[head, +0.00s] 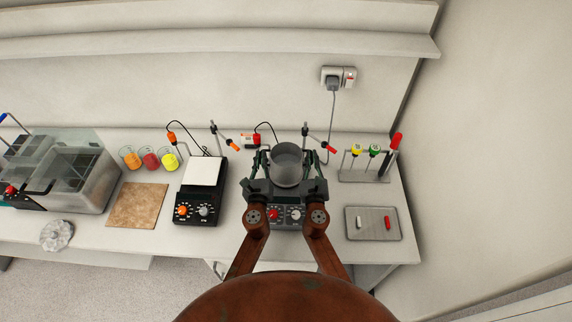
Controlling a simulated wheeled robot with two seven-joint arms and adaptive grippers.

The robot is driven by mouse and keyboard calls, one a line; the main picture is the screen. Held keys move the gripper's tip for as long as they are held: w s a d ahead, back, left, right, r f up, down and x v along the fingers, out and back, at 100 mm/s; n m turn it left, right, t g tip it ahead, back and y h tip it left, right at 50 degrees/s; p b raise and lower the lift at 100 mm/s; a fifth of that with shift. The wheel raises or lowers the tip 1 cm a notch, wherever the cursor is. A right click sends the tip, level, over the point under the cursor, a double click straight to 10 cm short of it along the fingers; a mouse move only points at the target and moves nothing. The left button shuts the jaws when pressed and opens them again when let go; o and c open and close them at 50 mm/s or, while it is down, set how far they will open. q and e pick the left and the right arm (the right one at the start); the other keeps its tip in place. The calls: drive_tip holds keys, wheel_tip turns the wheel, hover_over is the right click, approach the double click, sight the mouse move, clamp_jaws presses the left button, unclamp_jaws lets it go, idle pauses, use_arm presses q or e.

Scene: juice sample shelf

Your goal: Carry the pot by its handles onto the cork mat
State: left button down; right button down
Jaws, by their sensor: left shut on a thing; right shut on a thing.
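The pot (287,171) is a grey, open-topped vessel. It stands upright over the right-hand stirrer plate, in front of my body. My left gripper (262,160) is shut at the pot's left side, on what appears to be its left handle. My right gripper (313,160) is shut at the pot's right side, on its right handle. The handles are mostly hidden by the fingers. I cannot tell whether the pot touches the plate. The square brown cork mat (138,205) lies bare on the bench to the left.
A second stirrer plate (202,185) with a white top stands between pot and mat. Several juice beakers (151,161) stand behind the mat. A tray (373,224) and rack (364,178) are right.

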use_arm(q)
drive_tip(key=shift+r, duration=0.1)
use_arm(e)
drive_tip(key=shift+r, duration=0.1)
idle(0.7)
